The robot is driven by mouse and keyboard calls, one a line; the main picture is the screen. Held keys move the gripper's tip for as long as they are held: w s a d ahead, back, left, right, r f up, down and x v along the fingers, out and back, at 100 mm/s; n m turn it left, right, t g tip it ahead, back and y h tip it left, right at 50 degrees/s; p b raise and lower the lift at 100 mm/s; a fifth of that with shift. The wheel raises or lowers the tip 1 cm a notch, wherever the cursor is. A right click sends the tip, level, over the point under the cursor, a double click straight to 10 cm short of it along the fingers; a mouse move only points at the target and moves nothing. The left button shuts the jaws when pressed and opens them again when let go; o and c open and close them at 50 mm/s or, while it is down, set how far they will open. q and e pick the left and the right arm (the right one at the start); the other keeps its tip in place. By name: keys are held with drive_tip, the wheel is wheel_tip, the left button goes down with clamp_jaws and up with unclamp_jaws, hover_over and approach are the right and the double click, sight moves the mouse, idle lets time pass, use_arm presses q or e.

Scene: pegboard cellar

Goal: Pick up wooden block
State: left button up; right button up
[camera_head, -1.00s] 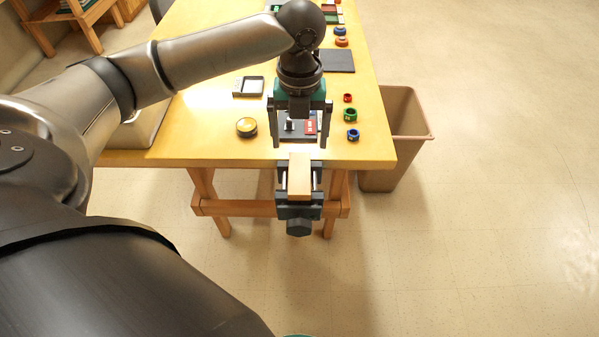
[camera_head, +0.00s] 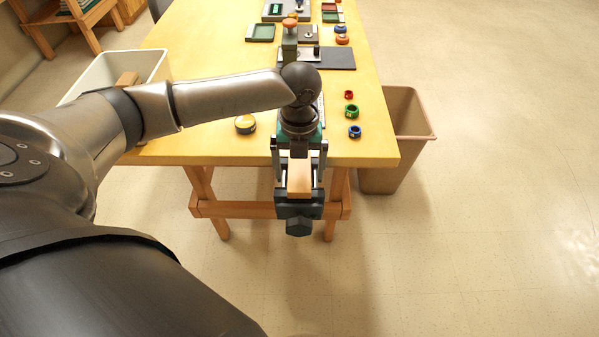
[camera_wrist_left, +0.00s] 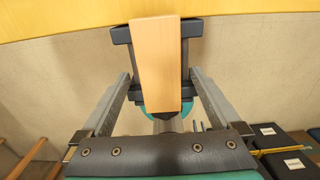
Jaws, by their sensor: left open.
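The light wooden block (camera_head: 299,177) sits in the dark vise (camera_head: 298,209) at the table's front edge. My left gripper (camera_head: 299,180) is above it, pointing down and open, with one finger on each side of the block and vise jaws. In the left wrist view the block (camera_wrist_left: 157,65) lies between the two spread fingers (camera_wrist_left: 160,76), with a visible gap on both sides. The gripper hides the block's far end in the head view. My right gripper is not in view.
The yellow table (camera_head: 205,145) carries a round yellow-topped disc (camera_head: 246,124), and green (camera_head: 352,111), blue (camera_head: 355,131) and red (camera_head: 349,95) rings at the right. A white bin (camera_head: 150,62) stands at the left, a brown bin (camera_head: 410,165) at the right. The floor in front is clear.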

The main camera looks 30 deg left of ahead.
sight(300, 172)
use_arm(q)
drive_tip(key=shift+r, duration=0.1)
drive_tip(key=c, duration=1.5)
drive_tip(key=shift+o, duration=0.2)
drive_tip(key=shift+r, duration=0.1)
wheel_tip(300, 172, up, 20)
drive_tip(key=p, duration=0.4)
drive_tip(key=shift+p, duration=0.4)
